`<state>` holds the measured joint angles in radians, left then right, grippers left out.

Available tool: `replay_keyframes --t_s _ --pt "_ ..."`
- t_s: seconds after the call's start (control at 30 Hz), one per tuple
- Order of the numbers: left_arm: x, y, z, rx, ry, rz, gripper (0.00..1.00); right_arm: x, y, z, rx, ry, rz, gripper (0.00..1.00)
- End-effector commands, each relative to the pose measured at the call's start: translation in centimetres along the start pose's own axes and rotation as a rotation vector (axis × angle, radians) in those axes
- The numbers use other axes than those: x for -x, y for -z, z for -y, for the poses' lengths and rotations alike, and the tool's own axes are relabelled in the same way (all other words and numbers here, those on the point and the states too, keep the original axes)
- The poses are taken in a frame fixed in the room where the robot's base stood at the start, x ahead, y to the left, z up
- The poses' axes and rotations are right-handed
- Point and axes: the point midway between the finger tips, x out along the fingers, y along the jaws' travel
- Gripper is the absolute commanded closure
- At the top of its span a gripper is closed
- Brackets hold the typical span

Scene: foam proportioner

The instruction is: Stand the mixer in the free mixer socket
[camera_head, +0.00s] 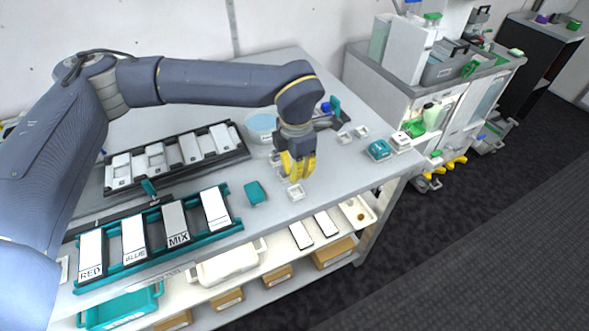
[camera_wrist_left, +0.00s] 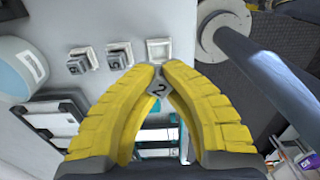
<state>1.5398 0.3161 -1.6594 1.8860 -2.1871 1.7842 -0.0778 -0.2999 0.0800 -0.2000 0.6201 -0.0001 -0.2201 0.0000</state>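My left gripper (camera_head: 297,172) hangs over the table near its front edge. In the left wrist view its yellow fingers (camera_wrist_left: 160,72) meet at the tips on a small grey mixer marked 2 (camera_wrist_left: 158,88). The head view does not clearly show the mixer. The free mixer socket (camera_wrist_left: 159,50), a small white square, lies just beyond the fingertips in the wrist view, and in the head view (camera_head: 295,192) it is just below the gripper. Two other sockets hold grey marked mixers (camera_wrist_left: 79,62) (camera_wrist_left: 117,57). My right gripper is not in view.
A teal rack (camera_head: 150,262) with white and grey panels and a dark rack (camera_head: 178,157) stand to the left. A teal block (camera_head: 255,193) lies near the socket. A pale blue tub (camera_head: 262,124) stands behind.

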Motion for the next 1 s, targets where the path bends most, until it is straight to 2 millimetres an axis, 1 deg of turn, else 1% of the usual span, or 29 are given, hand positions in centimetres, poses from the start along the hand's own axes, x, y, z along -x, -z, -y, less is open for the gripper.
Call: replay_keyframes --t_s 0.13,0.27,0.7,1.0 --pt "-0.2 -0.1 0.0 -0.035 0.001 0.000 1.00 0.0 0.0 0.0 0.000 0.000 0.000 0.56" --pt "-0.7 -0.1 0.0 -0.042 0.001 0.000 1.00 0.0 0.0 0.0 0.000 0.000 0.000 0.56" --pt "-4.2 -0.1 0.0 -0.040 0.001 0.000 1.00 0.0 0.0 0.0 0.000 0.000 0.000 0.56" --pt "-4.4 -0.1 0.0 -0.040 0.000 0.001 1.00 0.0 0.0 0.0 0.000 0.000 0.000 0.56"
